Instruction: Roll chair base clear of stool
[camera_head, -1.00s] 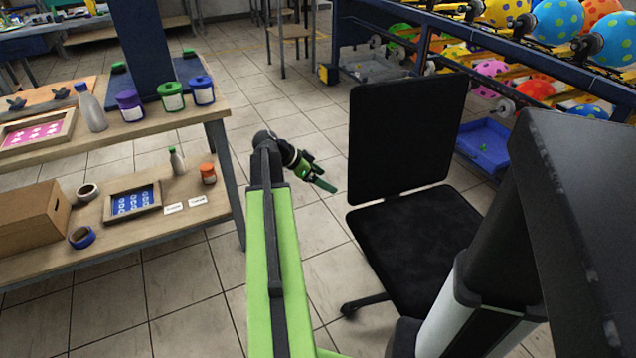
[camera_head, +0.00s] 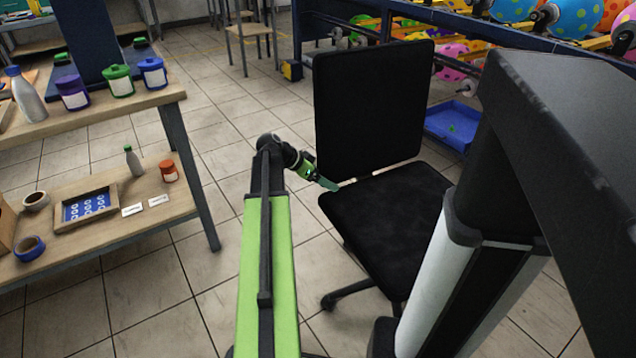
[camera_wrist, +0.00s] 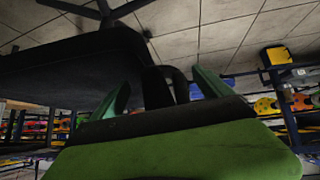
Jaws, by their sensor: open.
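A black office chair (camera_head: 385,215) stands upright right of my arm in the head view. One dark leg of its base (camera_head: 345,293) shows below the seat; the rest is hidden. The wrist view, which looks inverted, shows the dark seat (camera_wrist: 70,65) at upper left and base legs (camera_wrist: 105,12) at the top. My gripper (camera_head: 328,184) is at the seat's left edge, near the backrest; I cannot tell whether it touches. Its green fingers (camera_wrist: 165,92) are apart, with dark upright pieces between them that I cannot identify. A wooden stool-like piece (camera_head: 250,32) stands far behind.
A workbench (camera_head: 130,105) with paint jars and a lower shelf stands at left. A balloon rack (camera_head: 400,18) and blue bin (camera_head: 452,125) are behind the chair. Tiled floor is open between bench and chair. My dark column fills the right side.

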